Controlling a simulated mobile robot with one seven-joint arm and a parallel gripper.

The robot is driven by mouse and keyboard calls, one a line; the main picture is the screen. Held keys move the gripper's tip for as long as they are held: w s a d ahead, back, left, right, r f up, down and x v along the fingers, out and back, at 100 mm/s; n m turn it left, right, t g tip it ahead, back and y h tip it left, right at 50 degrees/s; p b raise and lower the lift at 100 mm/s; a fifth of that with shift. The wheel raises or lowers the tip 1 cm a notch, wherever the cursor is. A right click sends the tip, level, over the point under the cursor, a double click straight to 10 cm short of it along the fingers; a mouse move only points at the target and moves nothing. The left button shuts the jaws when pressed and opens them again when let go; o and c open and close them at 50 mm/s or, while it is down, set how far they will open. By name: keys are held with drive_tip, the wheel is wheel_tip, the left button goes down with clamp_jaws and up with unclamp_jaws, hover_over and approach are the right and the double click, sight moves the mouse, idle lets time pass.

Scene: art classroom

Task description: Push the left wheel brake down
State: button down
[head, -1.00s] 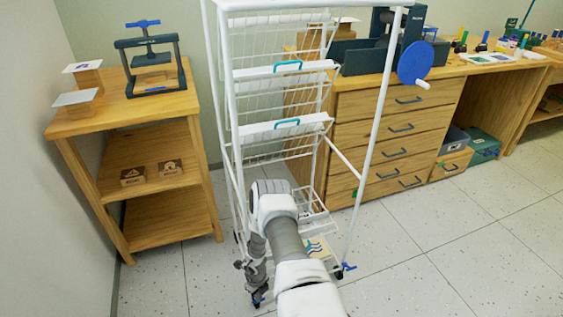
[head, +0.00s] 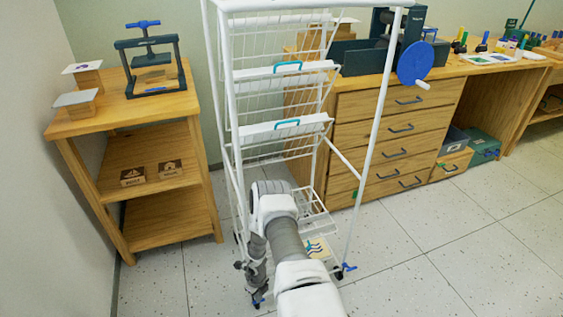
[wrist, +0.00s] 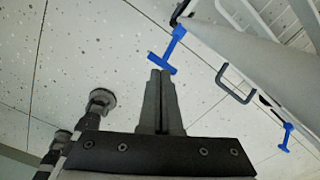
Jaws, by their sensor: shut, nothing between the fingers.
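The white wheeled rack (head: 376,120) stands in front of me. Its left wheel brake (head: 257,299) is a small blue lever at the foot of the front left post, partly hidden by my arm. In the wrist view a blue T-shaped lever (wrist: 174,48), which appears to be this brake, lies just beyond my gripper (wrist: 160,74). My fingers are shut and empty, their tips very close to the lever's crossbar. I cannot tell whether they touch, or how far the lever is tilted. The right wheel brake (head: 346,267) is also blue; a second blue lever (wrist: 286,137) shows in the wrist view.
A wooden shelf (head: 150,205) with a small press on top stands left of the rack. A wooden drawer bench (head: 400,130) stands behind and to the right. The rack's lower basket (head: 318,226) is close to my arm. Speckled floor (head: 440,265) is clear at right.

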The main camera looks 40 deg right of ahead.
drive_tip(key=shift+f, duration=0.15)
idle(0.3)
drive_tip(key=shift+f+b, duration=1.55)
drive_tip(key=shift+f, duration=0.05)
drive_tip(key=shift+r, duration=0.15)
wheel_tip(320, 180, up, 7)
drive_tip(key=s+p, duration=0.2)
drive_tip(key=p, duration=0.4)
drive_tip(key=shift+a+p, duration=0.3)
drive_tip(key=shift+p, duration=0.05)
